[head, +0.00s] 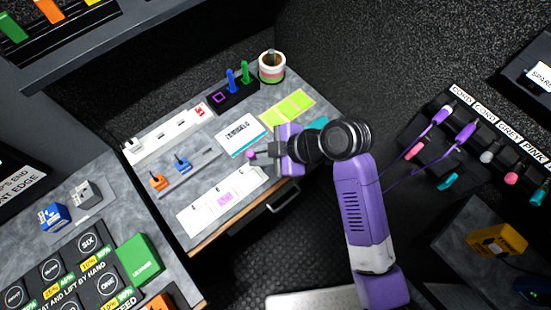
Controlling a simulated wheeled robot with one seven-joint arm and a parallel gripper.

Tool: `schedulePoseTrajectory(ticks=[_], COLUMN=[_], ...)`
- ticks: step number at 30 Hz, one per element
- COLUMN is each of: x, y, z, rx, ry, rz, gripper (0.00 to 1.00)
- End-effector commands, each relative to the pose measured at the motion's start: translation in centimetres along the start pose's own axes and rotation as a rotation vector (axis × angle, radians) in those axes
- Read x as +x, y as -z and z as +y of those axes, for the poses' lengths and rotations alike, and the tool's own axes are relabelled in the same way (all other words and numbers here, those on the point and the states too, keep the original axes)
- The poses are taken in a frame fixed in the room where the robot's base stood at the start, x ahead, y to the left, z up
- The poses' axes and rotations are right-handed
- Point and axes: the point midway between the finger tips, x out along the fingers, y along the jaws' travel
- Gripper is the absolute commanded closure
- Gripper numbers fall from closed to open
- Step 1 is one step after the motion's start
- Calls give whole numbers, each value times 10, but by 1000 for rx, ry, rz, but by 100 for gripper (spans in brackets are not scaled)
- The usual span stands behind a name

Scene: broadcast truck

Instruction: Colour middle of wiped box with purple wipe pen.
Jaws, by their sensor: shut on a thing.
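My gripper (264,157) is over the small desk, shut on a pen with a purple end (250,155). The gripper's fingers hide most of the pen. A white strip with several boxes (196,217) lies along the front edge of the desk, below and left of the gripper. One box near its middle holds a purple patch (225,198); I cannot tell which box is the wiped one. The pen appears above the strip's right end and apart from it. The black pen stand (239,101) holds a blue pen (231,79) and a green pen (246,71); its purple-outlined place is empty.
A white labelled card (241,134) and yellow-green notes (288,108) lie beyond the gripper. A cup (271,67) stands at the back corner. A grey rail with orange and blue clips (182,163) and a white socket strip (166,135) lie left. A drawer handle (284,198) juts out in front.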

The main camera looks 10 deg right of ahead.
Motion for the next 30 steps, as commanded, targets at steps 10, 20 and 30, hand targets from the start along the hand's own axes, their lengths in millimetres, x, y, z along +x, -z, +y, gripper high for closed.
schedulePoseTrajectory(ticks=[10,20,30], x=[0,17,35], y=[3,-12,-28], z=[11,4,-3], rx=[5,2,1], ry=[-79,-82,-83], rz=[56,62,62], gripper=[100,100,100])
